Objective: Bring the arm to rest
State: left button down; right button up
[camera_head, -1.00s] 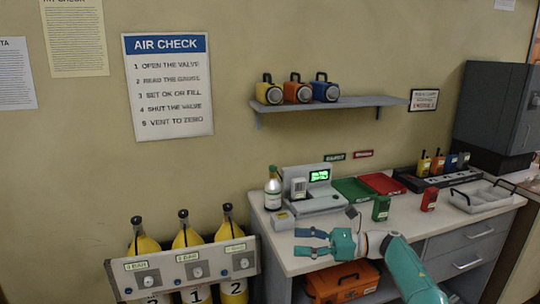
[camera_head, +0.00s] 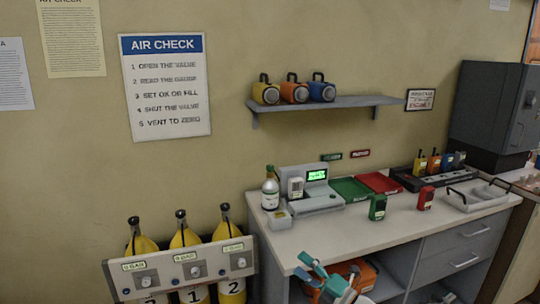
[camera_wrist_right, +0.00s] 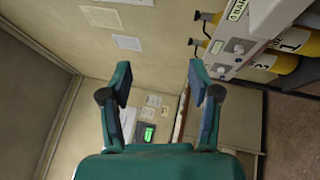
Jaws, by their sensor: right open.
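My right gripper (camera_head: 308,270) is teal and sits at the bottom of the head view, in front of the desk's front edge. Its two fingers are apart with nothing between them. In the right wrist view my right gripper (camera_wrist_right: 160,85) shows both fingers spread and empty, with the wall and floor area beyond. The rest of the right arm is mostly below the head view. My left gripper is in neither view.
Yellow cylinders stand behind a gauge panel (camera_head: 190,268). An orange case (camera_head: 360,273) sits under the desk.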

jog(key=s+d+f+m+g+h, duration=0.1)
jog(key=s+f+m+h, duration=0.4)
jog(key=f+m, duration=0.4)
jog(key=s+d+f+m+g+h, duration=0.15)
jog(key=s+f+m+h, duration=0.25)
jog(key=s+f+m, duration=0.5)
jog(key=s+f+m+g+h, duration=0.1)
jog(key=s+f+m+g, duration=0.2)
jog(key=s, duration=0.5)
jog(key=s+f+m+g, duration=0.4)
jog(key=s+m, duration=0.1)
jog(key=s, duration=0.4)
jog(key=s+f+m+g+h, duration=0.1)
jog(key=s+f+m+g, duration=0.2)
jog(key=s, duration=0.6)
jog(key=shift+d+f+m+h, duration=0.2)
jog(key=shift+f+m+h, duration=0.1)
jog(key=shift+f+m, duration=0.65)
